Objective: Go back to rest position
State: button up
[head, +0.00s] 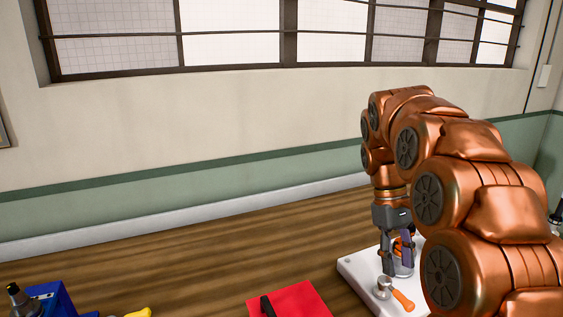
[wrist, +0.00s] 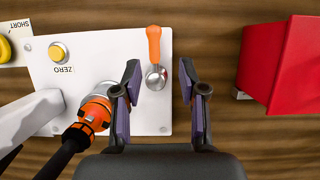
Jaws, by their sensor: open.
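My gripper (head: 398,262) points down above the right side of the bench, over a white plate (head: 352,271). In the wrist view its two purple-padded fingers (wrist: 160,78) are spread apart with nothing gripped. A lever with an orange handle (wrist: 154,42) and a round metal end shows between the fingertips there; I cannot tell the height gap. In the head view the orange handle (head: 403,299) lies in front of the fingers. My copper-coloured arm hides much of the right side.
The white plate also carries a yellow button (wrist: 57,52) marked ZERO and an orange-and-black fitting (wrist: 95,112). A red box (wrist: 285,70) stands right of the plate in the wrist view. A blue object (head: 45,300) is at far left.

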jog(key=s+a+f+m, duration=0.1)
jog(key=s+a+f, duration=0.1)
jog(key=s, duration=0.6)
jog(key=s+a+f+m+t+y+p, duration=0.1)
jog(key=s+a+f, duration=0.2)
jog(key=s, duration=0.6)
jog(key=s+a+f+m+t+p, duration=0.1)
jog(key=s+a, duration=0.3)
jog(key=s, duration=0.4)
jog(key=shift+s+f+m+y, duration=0.3)
jog(key=shift+f+m, duration=0.1)
jog(key=shift+f, duration=0.4)
